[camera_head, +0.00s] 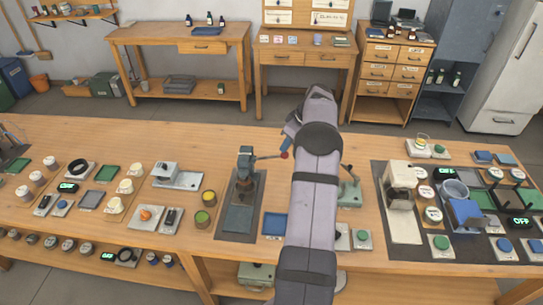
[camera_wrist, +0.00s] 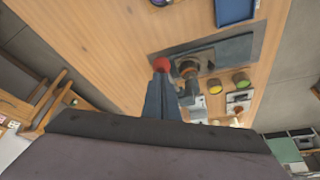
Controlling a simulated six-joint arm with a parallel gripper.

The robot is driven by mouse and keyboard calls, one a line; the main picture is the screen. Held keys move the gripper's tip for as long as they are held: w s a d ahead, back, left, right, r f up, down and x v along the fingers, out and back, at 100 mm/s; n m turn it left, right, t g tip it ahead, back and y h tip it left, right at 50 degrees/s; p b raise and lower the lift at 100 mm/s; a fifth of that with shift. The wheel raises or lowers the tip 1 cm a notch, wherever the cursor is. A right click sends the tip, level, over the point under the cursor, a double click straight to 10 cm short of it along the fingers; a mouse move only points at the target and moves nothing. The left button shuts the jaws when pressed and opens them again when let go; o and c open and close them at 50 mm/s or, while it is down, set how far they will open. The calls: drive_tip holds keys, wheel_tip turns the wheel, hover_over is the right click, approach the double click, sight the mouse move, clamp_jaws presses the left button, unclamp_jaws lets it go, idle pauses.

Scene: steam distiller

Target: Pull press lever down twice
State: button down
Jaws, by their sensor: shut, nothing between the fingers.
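The press (camera_head: 246,162) stands on a dark base plate on the long wooden table, left of my arm. Its lever (camera_head: 268,157) sticks out to the right, roughly level, and ends in a red knob (camera_head: 284,155). In the wrist view the red knob (camera_wrist: 162,65) shows at the tips of my gripper, with the press (camera_wrist: 188,68) just beyond. My gripper (camera_head: 288,143) is shut and empty, its fingertips close above the knob. I cannot tell whether they touch it. My arm hides part of the table right of the press.
A blue tray (camera_head: 273,225) lies right of the press base. Yellow and green cups (camera_head: 203,218) stand to its left. A coffee-machine-like device (camera_head: 400,180) and several button boxes fill the right side. Bare wood shows behind the press.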

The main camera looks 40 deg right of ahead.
sight(286, 153)
drive_tip(key=shift+a+f+b, duration=0.1)
drive_tip(key=shift+f+b, duration=1.05)
drive_tip(key=shift+f, duration=0.75)
drive_tip(key=shift+r+p, duration=1.8)
drive_tip(key=shift+r, duration=1.4)
wheel_tip(286, 153, up, 5)
drive_tip(key=p, duration=0.3)
drive_tip(key=shift+f+b, duration=2.45)
drive_tip(key=shift+f, duration=1.05)
drive_tip(key=shift+f, duration=0.15)
